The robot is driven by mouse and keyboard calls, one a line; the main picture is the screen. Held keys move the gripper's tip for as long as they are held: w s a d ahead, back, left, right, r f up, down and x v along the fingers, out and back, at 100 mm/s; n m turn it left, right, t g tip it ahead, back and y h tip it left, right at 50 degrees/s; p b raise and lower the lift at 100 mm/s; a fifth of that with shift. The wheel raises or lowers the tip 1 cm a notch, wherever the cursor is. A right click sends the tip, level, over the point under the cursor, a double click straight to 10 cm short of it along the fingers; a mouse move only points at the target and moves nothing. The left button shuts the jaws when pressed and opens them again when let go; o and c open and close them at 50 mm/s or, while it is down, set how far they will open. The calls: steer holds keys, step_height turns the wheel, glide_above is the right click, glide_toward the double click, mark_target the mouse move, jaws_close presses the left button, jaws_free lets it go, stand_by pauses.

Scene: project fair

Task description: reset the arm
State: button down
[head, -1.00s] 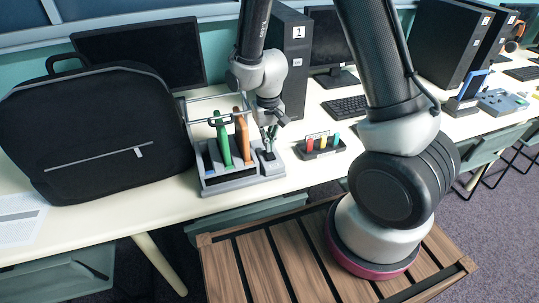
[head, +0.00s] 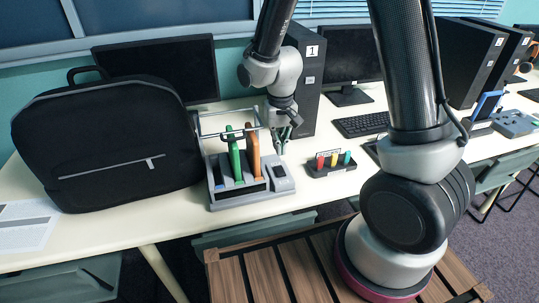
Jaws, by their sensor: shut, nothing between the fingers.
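My gripper (head: 283,139) is at the end of my arm, pointing down above the right end of a grey tool rack (head: 240,200). Its fingers look shut and hold nothing. The rack stands on the white table (head: 130,226) and holds a green-handled tool (head: 235,161) and an orange-handled tool (head: 254,158), both upright. I cannot tell whether the gripper touches the rack's right block (head: 281,179); it seems just above it.
A black backpack (head: 105,140) stands left of the rack. A small holder (head: 333,166) with red, yellow and teal pieces is to the right. A computer tower (head: 311,75), monitors and a keyboard (head: 361,124) stand behind. A wooden slatted platform (head: 262,272) is below.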

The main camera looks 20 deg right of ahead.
steer(key=s, duration=0.1)
steer(key=s+d+n+g, duration=0.1)
steer(key=s, duration=0.1)
steer(key=shift+s+d+h, duration=0.15)
steer(key=shift+s+h, duration=0.05)
steer(key=shift+h, duration=0.1)
steer(key=s+d+r+t, duration=0.1)
steer(key=s+d+r, duration=0.3)
steer(key=r, duration=0.4)
steer(key=s+d+r+t, duration=0.2)
steer(key=s+d+r, duration=0.3)
steer(key=r, duration=0.3)
steer(key=s+d+r+m+t, duration=0.1)
steer(key=s+d+r+t, duration=0.1)
steer(key=s+d+r, duration=0.2)
steer(key=s+d+v, duration=0.1)
steer(key=v, duration=0.4)
steer(key=shift+a+f, duration=0.1)
